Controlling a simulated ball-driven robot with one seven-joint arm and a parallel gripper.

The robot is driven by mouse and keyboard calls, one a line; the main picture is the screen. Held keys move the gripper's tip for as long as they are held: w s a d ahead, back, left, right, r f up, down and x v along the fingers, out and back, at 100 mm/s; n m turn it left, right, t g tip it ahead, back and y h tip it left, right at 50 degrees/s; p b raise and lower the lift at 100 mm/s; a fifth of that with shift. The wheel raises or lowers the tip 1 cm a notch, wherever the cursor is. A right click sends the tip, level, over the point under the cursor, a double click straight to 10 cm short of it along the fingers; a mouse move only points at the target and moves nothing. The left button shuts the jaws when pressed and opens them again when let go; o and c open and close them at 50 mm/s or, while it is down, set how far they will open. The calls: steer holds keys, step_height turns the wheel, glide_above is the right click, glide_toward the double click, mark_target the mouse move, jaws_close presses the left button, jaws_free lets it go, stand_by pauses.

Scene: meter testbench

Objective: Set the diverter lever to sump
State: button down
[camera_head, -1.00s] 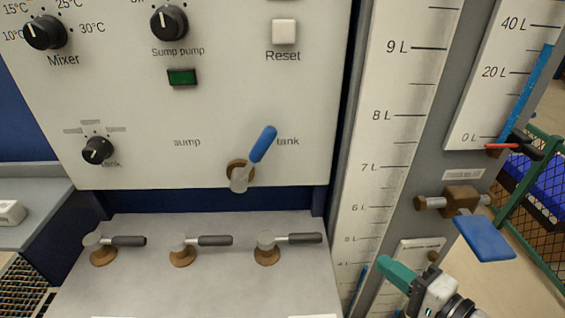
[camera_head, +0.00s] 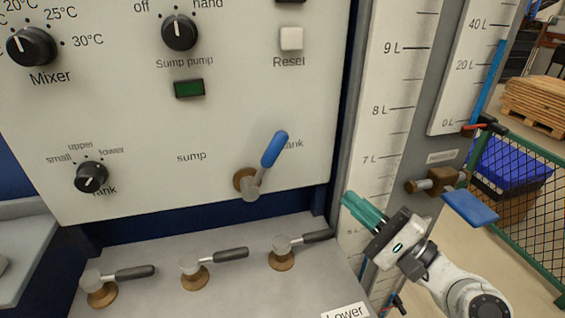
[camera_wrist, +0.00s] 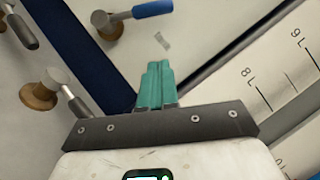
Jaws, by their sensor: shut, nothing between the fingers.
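The diverter lever (camera_head: 273,150) has a blue handle on a brass pivot and sits low on the pale panel. Its handle tilts up and to the right, over the "tank" label. The "sump" label (camera_head: 191,156) is to the left of it. In the wrist view the blue handle (camera_wrist: 153,9) shows at the top, above the fingertips. My gripper (camera_head: 352,205) has green fingers pressed together, with nothing between them. It is right of and below the lever, in front of the level scale, apart from the lever. The fingers also show in the wrist view (camera_wrist: 155,85).
Several grey-handled valves, one of them here (camera_head: 283,254), stand on the grey ledge below the panel. The level scale (camera_head: 395,90) is right of the panel. A blue-handled brass valve (camera_head: 470,207) sticks out at the right. A green mesh fence (camera_head: 525,215) stands beyond.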

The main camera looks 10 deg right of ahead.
mark_target(264, 165)
steer(key=shift+a, duration=0.1)
steer(key=s+a+r+p+x, duration=0.1)
steer(key=a+p+x, duration=0.1)
steer(key=x, duration=1)
steer(key=shift+a+r+p, duration=0.2)
steer(key=shift+r+p, duration=0.05)
steer(key=shift+p, duration=0.65)
